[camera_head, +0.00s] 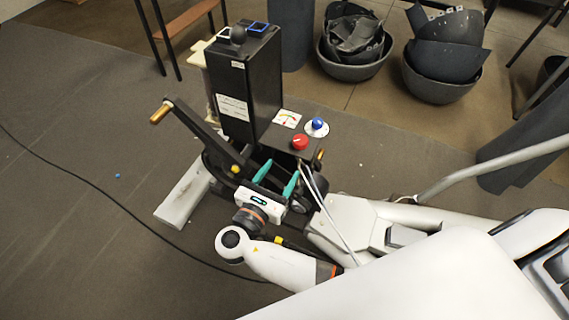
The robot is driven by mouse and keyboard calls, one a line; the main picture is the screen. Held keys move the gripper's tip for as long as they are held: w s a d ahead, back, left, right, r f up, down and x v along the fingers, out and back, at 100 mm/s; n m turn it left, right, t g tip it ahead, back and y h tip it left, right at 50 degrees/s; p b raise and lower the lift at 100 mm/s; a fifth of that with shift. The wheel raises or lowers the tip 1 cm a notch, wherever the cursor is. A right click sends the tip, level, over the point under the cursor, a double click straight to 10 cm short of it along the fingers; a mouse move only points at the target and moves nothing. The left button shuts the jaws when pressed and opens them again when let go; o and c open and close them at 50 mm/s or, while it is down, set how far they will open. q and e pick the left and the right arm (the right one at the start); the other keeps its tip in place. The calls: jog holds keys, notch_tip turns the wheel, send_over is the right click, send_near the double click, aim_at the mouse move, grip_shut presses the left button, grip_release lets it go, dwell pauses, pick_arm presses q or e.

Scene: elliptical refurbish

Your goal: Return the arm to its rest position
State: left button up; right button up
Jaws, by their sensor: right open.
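My right gripper (279,172) has two teal fingers, spread apart, with nothing seen held between them. It is in front of the lower part of a black machine, just below its tall black box (245,88). Whether the fingers touch the machine cannot be told. My right arm (280,265) comes in from the lower right, bent at a white joint. My left gripper is not in view.
The machine has a lever with a wooden handle (161,113), a red knob (300,142), a blue knob (318,123) and a dial (287,119). Dark bowls (353,71) stand behind on the floor. A black cable (105,193) crosses the grey mat (70,245); the left side is otherwise mostly clear.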

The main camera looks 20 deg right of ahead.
dwell(0.5)
jog(key=s+d+f+m+g+y, duration=0.1)
jog(key=s+f+m+g+y, duration=0.3)
jog(key=f, duration=0.5)
jog(key=s+d+f+m+g+y, duration=0.1)
jog(key=s+d+f+m+y, duration=0.15)
jog(key=s+f+m, duration=0.55)
jog(key=s+d+f+m+g+y, duration=0.1)
jog(key=s+f+m+g+y, duration=0.2)
jog(key=f, duration=0.8)
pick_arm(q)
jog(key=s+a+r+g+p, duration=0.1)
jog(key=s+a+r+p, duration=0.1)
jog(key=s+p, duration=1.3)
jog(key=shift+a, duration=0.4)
pick_arm(e)
jog(key=s+d+f+m+g+y, duration=0.1)
jog(key=s+m, duration=0.3)
jog(key=s, duration=0.7)
jog(key=s+d+f+m+g+y, duration=0.1)
jog(key=s+f+m+y, duration=0.1)
jog(key=s, duration=0.9)
jog(key=shift+d+f+m+y, duration=0.2)
jog(key=shift+d+m+y, duration=0.15)
jog(key=shift+m+y, duration=0.65)
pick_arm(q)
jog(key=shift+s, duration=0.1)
pick_arm(e)
jog(key=shift+s+h, duration=0.1)
jog(key=shift+h, duration=0.15)
